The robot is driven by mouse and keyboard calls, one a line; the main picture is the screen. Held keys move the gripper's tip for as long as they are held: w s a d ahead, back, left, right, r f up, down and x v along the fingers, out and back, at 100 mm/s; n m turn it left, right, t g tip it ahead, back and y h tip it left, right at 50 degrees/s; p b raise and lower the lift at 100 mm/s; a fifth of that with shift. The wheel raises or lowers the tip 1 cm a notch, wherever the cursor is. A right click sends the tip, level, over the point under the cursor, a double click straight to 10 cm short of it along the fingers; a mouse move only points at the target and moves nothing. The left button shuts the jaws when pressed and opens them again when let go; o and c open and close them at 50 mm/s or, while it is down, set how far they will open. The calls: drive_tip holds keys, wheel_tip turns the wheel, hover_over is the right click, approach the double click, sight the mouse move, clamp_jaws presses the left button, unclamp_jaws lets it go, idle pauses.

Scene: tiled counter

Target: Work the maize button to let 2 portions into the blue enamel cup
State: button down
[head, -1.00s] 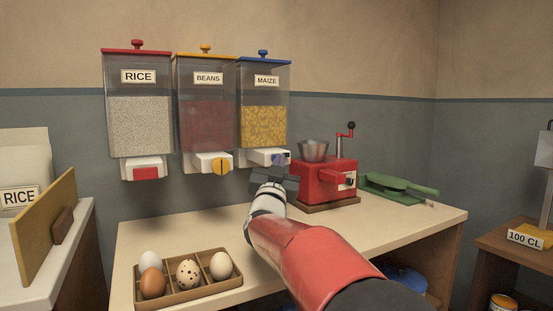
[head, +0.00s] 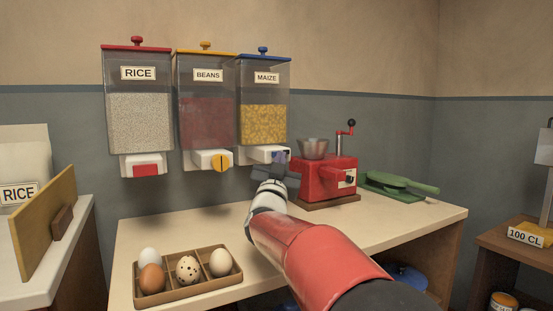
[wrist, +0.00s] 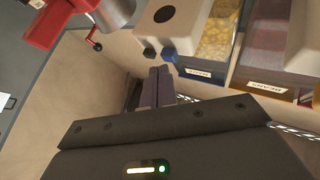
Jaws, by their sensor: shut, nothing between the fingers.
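The maize dispenser (head: 263,124) hangs on the wall at the right of three, a clear bin of yellow grain with a blue lid. Its white outlet block (head: 255,153) is partly hidden by my gripper (head: 279,159). In the wrist view the outlet block (wrist: 172,18) shows a dark round hole, with small blue button parts (wrist: 170,55) at its edge. My gripper (wrist: 160,69) is shut and empty, its fingertips close to these parts; I cannot tell whether they touch. No blue enamel cup can be made out under the outlet; my arm hides part of the counter there.
A red grinder (head: 325,178) stands just right of my gripper. The beans (head: 207,120) and rice (head: 140,122) dispensers hang to the left. An egg tray (head: 190,291) sits at the counter's front left. A blue round item (head: 406,278) is below the counter.

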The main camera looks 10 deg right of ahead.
drive_tip(key=shift+s+d, duration=0.1)
drive_tip(key=shift+s, duration=0.25)
drive_tip(key=shift+s+d+b, duration=0.25)
drive_tip(key=shift+s+b, duration=0.35)
drive_tip(key=shift+s, duration=0.2)
drive_tip(key=shift+s+d+b, duration=0.3)
drive_tip(key=shift+s+b, duration=0.25)
drive_tip(key=shift+s, duration=0.25)
drive_tip(key=shift+s+d+b, duration=0.25)
drive_tip(key=shift+s+b, duration=0.35)
drive_tip(key=shift+s, duration=0.2)
